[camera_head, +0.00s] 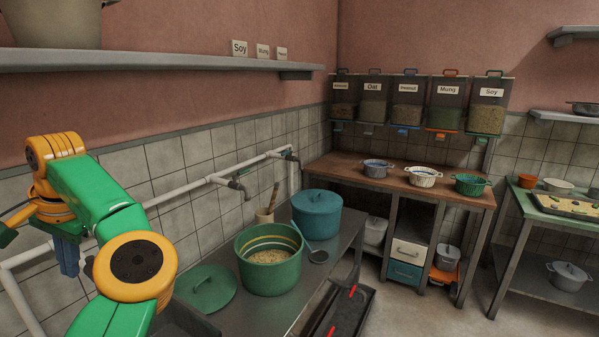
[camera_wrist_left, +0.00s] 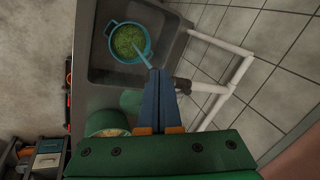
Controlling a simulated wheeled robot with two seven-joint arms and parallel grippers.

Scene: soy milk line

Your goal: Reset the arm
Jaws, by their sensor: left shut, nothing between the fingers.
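My left arm, green and yellow, comes in from the left in the head view. My left gripper (camera_head: 68,262) points down there, with its blue fingers together and nothing held. In the left wrist view the two blue fingers of the left gripper (camera_wrist_left: 158,88) lie side by side, closed and empty. Beyond them is a teal pot (camera_wrist_left: 146,53) with green contents, standing in a grey sink (camera_wrist_left: 100,75). My right gripper is not in view.
A steel table (camera_head: 325,245) holds a green pot (camera_head: 285,285) with pale contents, a green lid (camera_head: 205,288) and a blue lidded pot (camera_head: 317,215). White pipes (camera_head: 180,190) run along the tiled wall. A shelf (camera_head: 150,61) is above. Labelled dispensers (camera_head: 407,108) hang over a wooden counter (camera_head: 340,166).

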